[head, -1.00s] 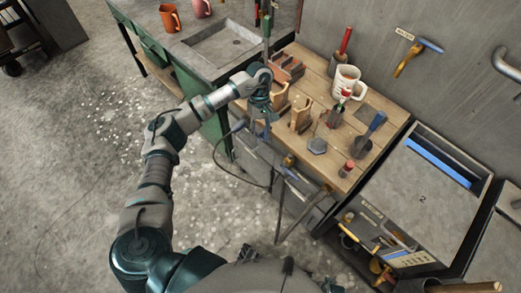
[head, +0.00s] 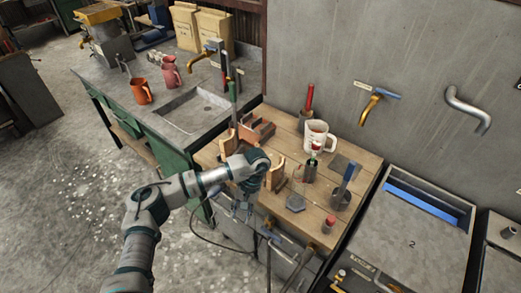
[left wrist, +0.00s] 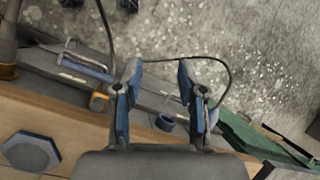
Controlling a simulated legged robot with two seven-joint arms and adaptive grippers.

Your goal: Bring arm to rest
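My left arm (head: 190,190) comes in from the lower left in the head view. Its left gripper (head: 243,205) points down near the front edge of the wooden workbench (head: 318,216). In the left wrist view the left gripper (left wrist: 160,75) has its two fingers apart with nothing between them; floor and the bench front lie beyond. My right arm and right gripper are in neither view now.
The bench holds wooden holders (head: 275,174), a white mug (head: 318,137), a hexagonal block (head: 296,203) and tools in cups. A sink counter (head: 150,110) with pink and orange mugs stands left. A grey cabinet (head: 420,215) stands right. Open floor lies at lower left.

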